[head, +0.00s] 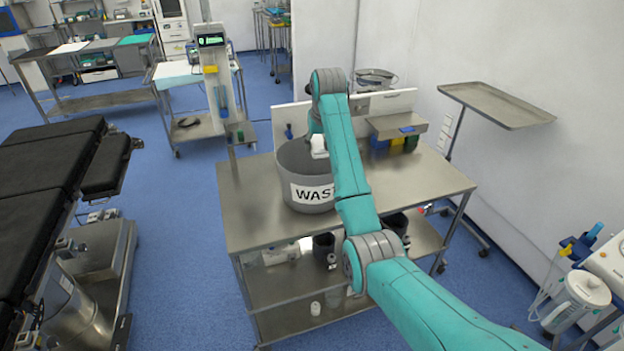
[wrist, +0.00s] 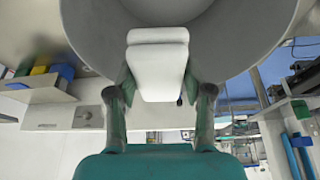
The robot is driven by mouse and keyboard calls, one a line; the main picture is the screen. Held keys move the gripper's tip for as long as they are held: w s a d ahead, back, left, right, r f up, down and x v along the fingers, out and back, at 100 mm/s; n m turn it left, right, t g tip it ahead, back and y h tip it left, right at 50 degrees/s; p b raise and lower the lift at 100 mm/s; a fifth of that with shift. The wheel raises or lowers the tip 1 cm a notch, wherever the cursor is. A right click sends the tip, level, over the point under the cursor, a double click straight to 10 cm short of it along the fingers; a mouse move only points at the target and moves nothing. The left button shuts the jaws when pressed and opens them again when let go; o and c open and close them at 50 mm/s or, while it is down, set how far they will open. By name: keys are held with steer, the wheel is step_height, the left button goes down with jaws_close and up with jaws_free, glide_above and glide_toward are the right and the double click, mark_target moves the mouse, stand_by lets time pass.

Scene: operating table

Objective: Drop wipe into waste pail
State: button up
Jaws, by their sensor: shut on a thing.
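My gripper (wrist: 160,85) is shut on a white folded wipe (wrist: 158,70), with one finger on each side of it. The grey waste pail (head: 296,164) stands on the steel cart and bears a white label reading "WAS", the rest hidden by my arm. In the wrist view the pail's rim (wrist: 82,45) and interior lie behind the wipe. In the head view the wipe (head: 319,146) shows at the pail's opening, beside my arm. My arm hides part of the pail, and the fingers do not show clearly in the head view.
The steel cart top (head: 250,222) has free room around the pail. A small steel shelf (head: 398,125) with coloured boxes stands at its back right. A black operating table (head: 40,170) is at left, and a steel tray stand (head: 497,105) is at right.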

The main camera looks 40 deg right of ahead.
steer(key=shift+f, duration=0.7)
steer(key=o, duration=1.2)
steer(key=shift+r, duration=0.1)
steer(key=v, duration=0.7)
steer(key=shift+s+r, duration=0.1)
steer(key=shift+s, duration=0.05)
